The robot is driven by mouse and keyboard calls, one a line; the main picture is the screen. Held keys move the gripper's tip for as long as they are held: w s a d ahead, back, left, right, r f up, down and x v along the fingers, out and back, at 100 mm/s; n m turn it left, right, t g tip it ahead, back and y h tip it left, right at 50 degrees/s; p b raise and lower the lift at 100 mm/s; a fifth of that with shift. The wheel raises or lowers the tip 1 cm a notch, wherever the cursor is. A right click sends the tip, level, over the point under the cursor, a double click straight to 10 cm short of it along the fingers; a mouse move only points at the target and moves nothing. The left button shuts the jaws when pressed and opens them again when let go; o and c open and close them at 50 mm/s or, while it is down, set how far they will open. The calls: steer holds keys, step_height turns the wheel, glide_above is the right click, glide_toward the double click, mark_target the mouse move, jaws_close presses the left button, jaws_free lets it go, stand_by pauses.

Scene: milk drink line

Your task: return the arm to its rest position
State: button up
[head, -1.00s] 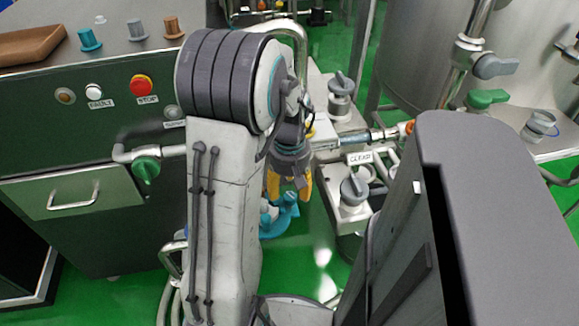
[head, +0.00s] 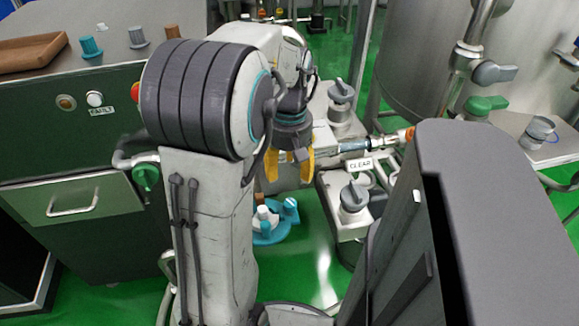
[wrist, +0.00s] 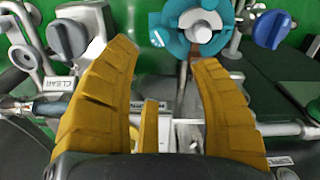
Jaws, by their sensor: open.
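My gripper (head: 290,168) hangs below my folded arm in the head view, with its yellow fingers pointing down. In the wrist view its two main fingers (wrist: 165,75) are spread apart with nothing between them. The gripper is open and empty. It is left of the grey-handled valve by the CLEAR label (head: 358,163) and above the green floor. My upper arm hides part of the scene behind it.
A teal-based fitting (head: 268,236) stands low beneath my gripper and also shows in the wrist view (wrist: 200,25). A grey valve knob (head: 354,196) is close on the right. A dark control cabinet (head: 70,225) stands left. A steel tank (head: 430,50) stands back right.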

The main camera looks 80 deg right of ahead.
stand_by(0.5)
steer(key=w+a+r+n+p, duration=0.2)
steer(key=w+a+r+p, duration=0.15)
steer(key=w, duration=0.25)
steer(key=w+a+r+n+t+h+p, duration=0.1)
steer(key=w+a+r+p, duration=0.1)
steer(key=w+a+r, duration=0.4)
steer(key=w+a+r+n+p, duration=0.1)
steer(key=w+a+n+p, duration=0.15)
steer(key=w, duration=0.45)
steer(key=w+a+r+n+t+p, duration=0.1)
steer(key=a+r+n+p, duration=0.1)
steer(key=a, duration=0.9)
steer(key=w+a+r+n+t+y+p, duration=0.1)
steer(key=a+r+n+p, duration=0.2)
steer(key=a, duration=0.8)
step_height(320, 180, up, 2)
steer(key=p, duration=0.2)
steer(key=shift+r+p, duration=0.2)
steer(key=shift+p, duration=0.1)
